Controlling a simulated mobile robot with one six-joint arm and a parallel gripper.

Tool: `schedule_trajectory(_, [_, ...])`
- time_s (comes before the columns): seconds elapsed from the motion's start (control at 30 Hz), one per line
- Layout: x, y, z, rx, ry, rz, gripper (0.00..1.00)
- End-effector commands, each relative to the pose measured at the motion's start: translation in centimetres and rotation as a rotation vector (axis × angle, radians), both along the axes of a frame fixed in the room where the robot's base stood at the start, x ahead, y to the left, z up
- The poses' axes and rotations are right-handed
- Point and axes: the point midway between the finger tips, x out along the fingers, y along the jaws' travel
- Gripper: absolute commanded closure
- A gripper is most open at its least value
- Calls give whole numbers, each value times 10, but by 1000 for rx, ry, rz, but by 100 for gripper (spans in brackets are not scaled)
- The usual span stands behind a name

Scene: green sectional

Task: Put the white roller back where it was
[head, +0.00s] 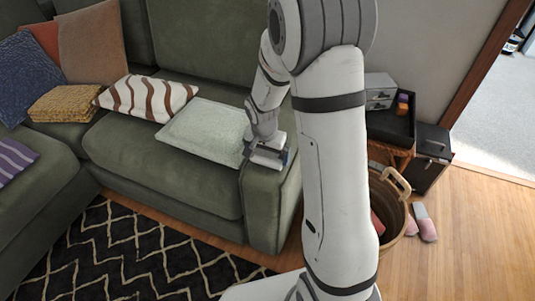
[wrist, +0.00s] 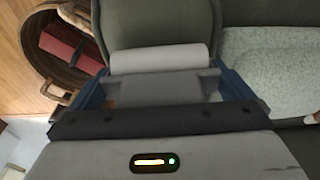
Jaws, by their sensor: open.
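The white roller (wrist: 157,58) lies across the green sofa armrest (wrist: 125,22) in the wrist view, just ahead of my gripper (wrist: 160,84). The blue fingers are spread apart, one toward each end of the roller. A grey piece shows between the fingers, behind the roller; I cannot tell what it belongs to. In the head view my gripper (head: 268,154) is low over the front top of the armrest (head: 270,200). The roller cannot be made out clearly there. I cannot tell whether the fingers touch it.
A pale green cushion (head: 205,133) lies on the seat beside the armrest. Right of the sofa stand a wicker basket (head: 397,218) with a red item (wrist: 70,47), a black case (head: 432,155) and a black tray (head: 392,125). Pink slippers (head: 425,224) lie on the wooden floor.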

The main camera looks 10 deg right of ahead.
Motion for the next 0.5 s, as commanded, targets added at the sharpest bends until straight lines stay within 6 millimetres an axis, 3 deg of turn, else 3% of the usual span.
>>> schedule_trajectory(0.3, [-7,7,70,0,-6,2,0])
schedule_trajectory(0.5, [-12,10,101,1,-4,1,0])
